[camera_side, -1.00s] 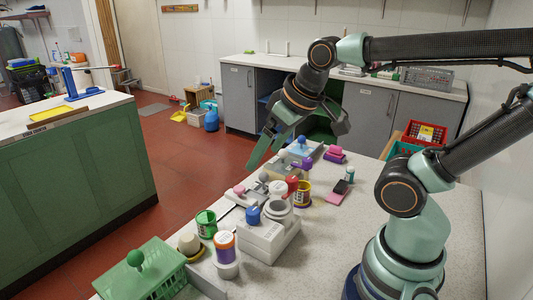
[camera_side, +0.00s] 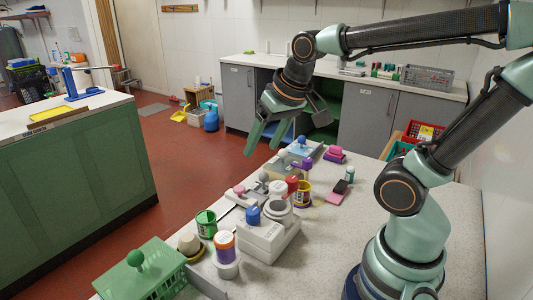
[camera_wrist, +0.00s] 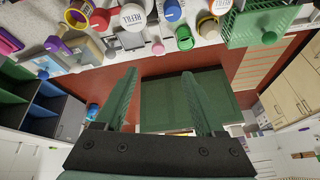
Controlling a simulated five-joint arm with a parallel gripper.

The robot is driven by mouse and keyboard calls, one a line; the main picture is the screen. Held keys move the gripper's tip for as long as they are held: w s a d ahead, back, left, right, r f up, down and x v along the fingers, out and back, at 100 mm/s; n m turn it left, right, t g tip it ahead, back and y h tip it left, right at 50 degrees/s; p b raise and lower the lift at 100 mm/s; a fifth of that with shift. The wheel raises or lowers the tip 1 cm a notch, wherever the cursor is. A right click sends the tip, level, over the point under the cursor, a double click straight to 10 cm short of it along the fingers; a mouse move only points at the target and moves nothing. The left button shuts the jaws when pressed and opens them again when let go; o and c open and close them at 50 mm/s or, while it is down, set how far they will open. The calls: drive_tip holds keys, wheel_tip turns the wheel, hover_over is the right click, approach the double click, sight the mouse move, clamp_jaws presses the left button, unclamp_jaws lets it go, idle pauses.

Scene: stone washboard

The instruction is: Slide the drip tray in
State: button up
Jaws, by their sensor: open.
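A green slotted tray (camera_side: 150,272) with a green ball knob (camera_side: 135,258) sits at the near left end of the stone counter. It looks like the drip tray, but I cannot be sure. It also shows at the top right of the wrist view (camera_wrist: 268,18), with its knob towards the counter edge. My gripper (camera_side: 262,149) is open and empty, raised beyond the counter's far-left edge and well away from the tray. In the wrist view, both green fingers (camera_wrist: 159,74) are spread over the floor with nothing between them.
A white block (camera_side: 268,243), a blue knob (camera_side: 253,214), a green cup (camera_side: 206,223), a yellow-rimmed pot (camera_side: 303,193) and several labelled jars crowd the counter. Red floor (camera_side: 190,170) lies beyond, with a green cabinet (camera_side: 80,170) opposite.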

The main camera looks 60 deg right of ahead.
drive_tip(key=w+d+f+m+g, duration=0.25)
drive_tip(key=w+d+m, duration=0.35)
drive_tip(key=d+m, duration=0.35)
drive_tip(key=m, duration=0.8)
approach(265, 173)
drive_tip(key=shift+n+g, duration=0.25)
drive_tip(key=shift+n, duration=0.1)
drive_tip(key=f, duration=0.3)
drive_tip(key=w+f, duration=0.1)
drive_tip(key=f, duration=0.2)
drive_tip(key=w+f, duration=0.1)
drive_tip(key=f, duration=0.2)
drive_tip(key=shift+w+d+f, duration=0.15)
drive_tip(key=shift+d+f, duration=0.05)
drive_tip(key=shift+f, duration=0.15)
drive_tip(key=shift+c, duration=0.3)
clamp_jaws()
drive_tip(key=shift+a, duration=0.1)
